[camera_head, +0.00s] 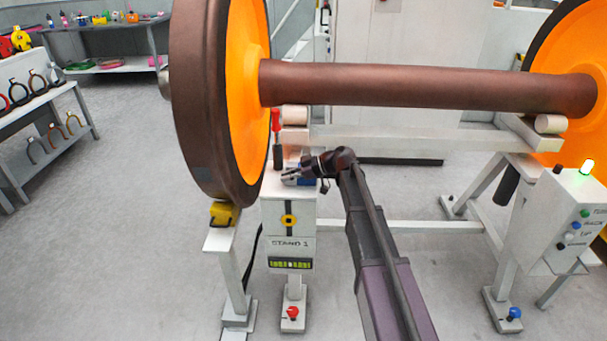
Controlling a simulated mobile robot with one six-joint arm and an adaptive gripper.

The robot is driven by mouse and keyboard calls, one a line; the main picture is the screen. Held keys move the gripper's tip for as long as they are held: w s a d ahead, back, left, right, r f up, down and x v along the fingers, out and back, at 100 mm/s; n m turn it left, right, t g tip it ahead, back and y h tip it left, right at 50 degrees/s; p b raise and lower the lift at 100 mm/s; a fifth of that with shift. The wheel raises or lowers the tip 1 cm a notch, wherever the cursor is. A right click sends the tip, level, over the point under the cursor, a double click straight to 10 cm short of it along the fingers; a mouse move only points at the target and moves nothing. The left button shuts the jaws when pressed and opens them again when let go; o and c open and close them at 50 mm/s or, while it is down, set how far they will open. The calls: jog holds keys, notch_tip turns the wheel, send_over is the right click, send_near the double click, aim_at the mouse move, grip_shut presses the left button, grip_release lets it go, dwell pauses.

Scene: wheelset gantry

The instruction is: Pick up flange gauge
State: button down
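My gripper (290,174) is above the top of the white stand labelled STAND 1 (289,243), pointing left towards the wheel. A small blue object (307,179) shows just below and beside the gripper. It is partly hidden, and I cannot tell whether the fingers touch it. I cannot tell for sure which thing is the flange gauge; the blue object may be it. The fingers are too small to show whether they are open or shut.
The brown and orange wheel (253,100) stands close left of my gripper, with its axle (425,88) above. A red-handled tool (276,125) stands upright behind the gripper. A yellow block (223,214) sits under the wheel. Shelves with horseshoe-shaped tools (38,82) are far left.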

jog(key=shift+r, duration=0.1)
dwell(0.4)
notch_tip(320, 180, up, 3)
jog(key=p, duration=0.2)
jog(key=shift+f+p, duration=0.2)
jog(key=shift+p, duration=0.2)
jog(key=shift+s+d+r+p, duration=0.15)
jog(key=shift+s+r+p, duration=0.3)
jog(key=shift+r+p, duration=0.1)
jog(key=s+d+r+p, duration=0.1)
jog(key=s+d, duration=0.4)
jog(key=s, duration=0.9)
jog(key=shift+d, duration=0.15)
jog(key=shift+r, duration=0.1)
notch_tip(320, 180, up, 14)
jog(key=p, duration=1.4)
jog(key=shift+r+p, duration=0.15)
jog(key=shift+p, duration=0.15)
jog(key=shift+s+d, duration=0.1)
